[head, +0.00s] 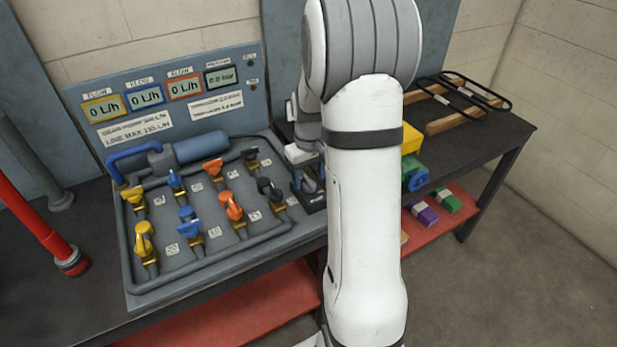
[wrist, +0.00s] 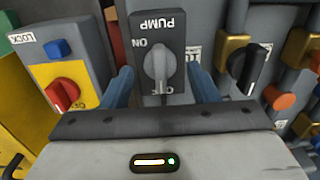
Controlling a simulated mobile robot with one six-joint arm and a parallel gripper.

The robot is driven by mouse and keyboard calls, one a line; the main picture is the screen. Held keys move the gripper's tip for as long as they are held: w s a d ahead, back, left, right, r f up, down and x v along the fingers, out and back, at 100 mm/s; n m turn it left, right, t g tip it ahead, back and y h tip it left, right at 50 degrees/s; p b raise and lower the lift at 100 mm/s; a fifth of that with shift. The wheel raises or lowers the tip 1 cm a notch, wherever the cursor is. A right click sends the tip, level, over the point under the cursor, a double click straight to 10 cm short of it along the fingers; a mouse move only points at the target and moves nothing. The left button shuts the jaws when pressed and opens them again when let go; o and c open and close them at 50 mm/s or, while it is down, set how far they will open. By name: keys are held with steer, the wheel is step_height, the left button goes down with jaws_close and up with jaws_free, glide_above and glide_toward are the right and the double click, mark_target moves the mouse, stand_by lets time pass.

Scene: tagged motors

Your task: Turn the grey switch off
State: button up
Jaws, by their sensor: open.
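The grey switch (wrist: 158,62) is a grey rotary knob on a dark plate marked PUMP, which appears upside down in the wrist view. The knob's long axis runs roughly up and down in that view. The ON label is at its upper left, and a partly covered label reading like OFF is at its lower end. My gripper (wrist: 160,74) is open, with one blue finger on each side of the knob; I cannot tell whether either finger touches it. In the head view my arm partly hides the dark switch box (head: 313,201).
A grey and yellow LOCK box (wrist: 62,75) with a red knob and blue button is left of the switch in the wrist view. A pipe panel with several coloured valves (head: 233,207) is beside it in the head view. Flow displays (head: 145,95) stand behind.

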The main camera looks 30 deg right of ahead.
mark_target(308, 181)
step_height(308, 181, up, 7)
steer(key=shift+f, duration=0.1)
stand_by(0.3)
steer(key=shift+s+a+r, duration=0.1)
steer(key=shift+a+r, duration=0.05)
steer(key=shift+r, duration=0.05)
steer(key=s+a+r+t, duration=0.1)
steer(key=s+a+r, duration=0.1)
steer(key=s+a, duration=0.5)
steer(key=s+a+r+t, duration=0.1)
steer(key=s+a+r, duration=0.2)
steer(key=s+a, duration=0.4)
steer(key=s, duration=0.5)
steer(key=shift+s+m+t, duration=0.2)
steer(key=shift+m+t, duration=0.1)
steer(key=shift+a+r, duration=0.1)
steer(key=shift+c, duration=0.3)
stand_by(0.5)
